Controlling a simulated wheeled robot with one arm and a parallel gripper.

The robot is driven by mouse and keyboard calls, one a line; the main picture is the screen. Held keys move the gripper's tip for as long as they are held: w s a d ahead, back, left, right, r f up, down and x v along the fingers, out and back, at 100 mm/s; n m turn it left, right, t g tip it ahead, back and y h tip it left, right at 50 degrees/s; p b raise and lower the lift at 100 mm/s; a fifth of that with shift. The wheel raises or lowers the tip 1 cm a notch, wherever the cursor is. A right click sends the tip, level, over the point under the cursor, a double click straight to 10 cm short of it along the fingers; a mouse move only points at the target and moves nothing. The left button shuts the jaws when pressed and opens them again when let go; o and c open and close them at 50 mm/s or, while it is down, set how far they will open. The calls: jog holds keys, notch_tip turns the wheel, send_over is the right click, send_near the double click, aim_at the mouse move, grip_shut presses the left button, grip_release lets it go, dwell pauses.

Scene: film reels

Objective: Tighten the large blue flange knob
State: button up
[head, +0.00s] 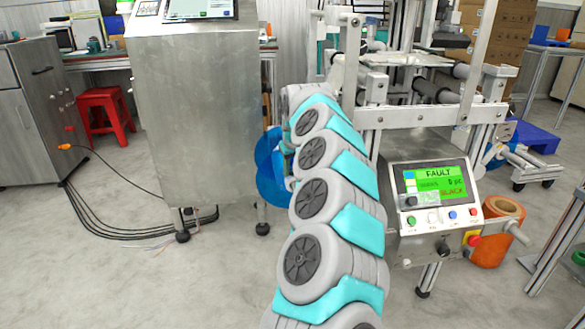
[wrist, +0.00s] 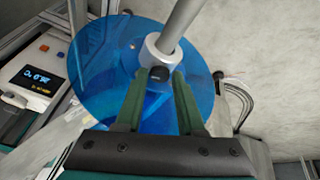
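The large blue flange (wrist: 110,75) is a translucent disc on a grey shaft (wrist: 183,22) in the wrist view. A light grey hub collar (wrist: 153,54) sits at its centre with a small black knob (wrist: 159,73) facing my gripper. My gripper (wrist: 158,86) has two green fingers, spread apart, with the knob in the gap near their tips. I cannot tell whether either finger touches it. In the head view, the blue flange (head: 268,172) shows partly behind my arm, which hides the knob and my gripper.
A steel cabinet (head: 200,110) stands left. Cables (head: 110,225) cross the floor. Front-left floor is clear.

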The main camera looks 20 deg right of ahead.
grip_shut()
jog(key=shift+f+b, duration=0.15)
jog(key=shift+b, duration=0.25)
jog(key=shift+f+m+b, duration=0.2)
jog(key=shift+m+b, duration=0.3)
jog(key=shift+b, duration=0.45)
jog(key=m+h+b, duration=0.1)
jog(key=m+b, duration=0.1)
jog(key=b, duration=0.2)
jog(key=shift+a+f, duration=0.1)
jog(key=m+h+b, duration=0.1)
jog(key=m+b, duration=0.1)
jog(key=shift+w+a+b, duration=0.1)
jog(key=shift+a+b, duration=0.05)
jog(key=shift+b, duration=0.15)
jog(key=shift+a+r+m+g+h+b, duration=0.1)
jog(key=shift+r+m+g+h+b, duration=0.15)
jog(key=shift+m, duration=0.45)
jog(key=shift+r+m+g+h+b, duration=0.15)
jog(key=shift+m+h, duration=0.2)
jog(key=shift+m, duration=0.35)
